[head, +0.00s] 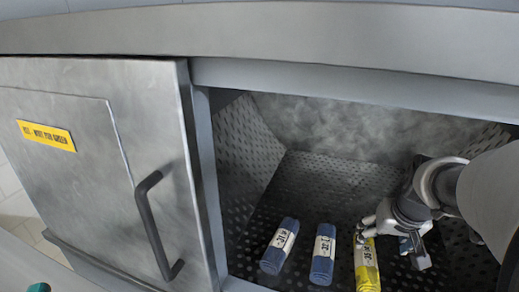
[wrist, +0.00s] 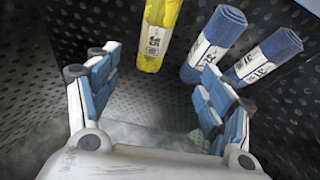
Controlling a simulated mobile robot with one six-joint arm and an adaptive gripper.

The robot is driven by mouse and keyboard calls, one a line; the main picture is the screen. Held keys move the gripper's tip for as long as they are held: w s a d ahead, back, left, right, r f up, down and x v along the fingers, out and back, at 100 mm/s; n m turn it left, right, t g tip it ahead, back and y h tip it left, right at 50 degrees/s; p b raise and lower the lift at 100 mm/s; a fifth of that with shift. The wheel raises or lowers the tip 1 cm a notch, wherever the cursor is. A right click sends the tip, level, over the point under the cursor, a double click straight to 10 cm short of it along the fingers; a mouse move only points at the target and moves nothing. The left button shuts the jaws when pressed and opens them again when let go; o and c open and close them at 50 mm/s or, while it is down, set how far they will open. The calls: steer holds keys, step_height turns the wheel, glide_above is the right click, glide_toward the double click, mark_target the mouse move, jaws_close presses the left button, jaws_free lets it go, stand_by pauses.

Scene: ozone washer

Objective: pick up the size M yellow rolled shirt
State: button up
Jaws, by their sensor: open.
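The yellow rolled shirt (head: 367,268) has a white label band and lies on the perforated floor inside the washer. It also shows in the wrist view (wrist: 155,40), at top centre, beyond the fingertips. The label print is too small for me to read a size M for certain. My gripper (head: 392,232) is open and empty, at the far end of the yellow roll in the head view. In the wrist view my gripper (wrist: 160,75) has its fingers spread wide, with the roll's near end roughly between the fingertip lines. I cannot tell whether a finger touches it.
Two blue rolled shirts with white labels lie left of the yellow one: a nearer one (head: 323,254) and a farther one (head: 279,246). The washer's sliding door (head: 90,150) with a dark handle stands at left. The perforated side wall (head: 240,150) bounds the chamber; floor behind the rolls is clear.

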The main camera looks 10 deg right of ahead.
steer(key=b, duration=0.4)
glide_toward(368, 258)
steer(key=x, duration=0.5)
steer(key=shift+a+f, duration=0.15)
steer(key=shift+a, duration=0.05)
steer(key=b+x, duration=0.1)
steer(key=x, duration=0.2)
steer(key=b+x, duration=0.1)
steer(key=x, duration=0.1)
steer(key=shift+w+d+f, duration=0.15)
steer(key=shift+d+f, duration=0.15)
steer(key=shift+r, duration=0.1)
steer(key=shift+c, duration=0.3)
steer(key=c, duration=1.2)
